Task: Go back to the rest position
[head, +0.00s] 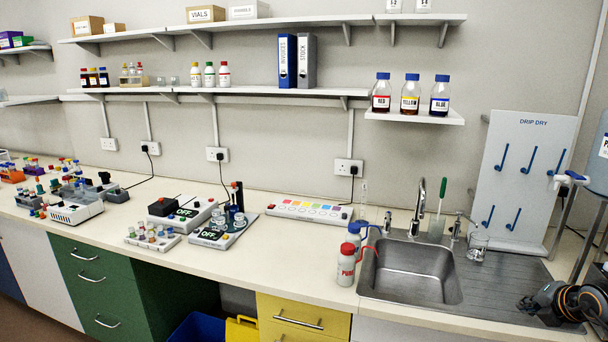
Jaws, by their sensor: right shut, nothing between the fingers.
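My right gripper (532,306) shows at the bottom right corner, dark with orange rings. It is over the ribbed draining board to the right of the sink, its fingers pointing left. It is shut with nothing held. Whether it touches the board cannot be told. My left gripper and left arm are not in view.
The steel sink (412,270) with its tap (417,207) lies left of my right gripper. Wash bottles (346,265) stand at the sink's left edge. The drip-dry board (524,180) stands behind. A beaker (478,244) is near the sink's back right. Bench devices (184,216) stand further left.

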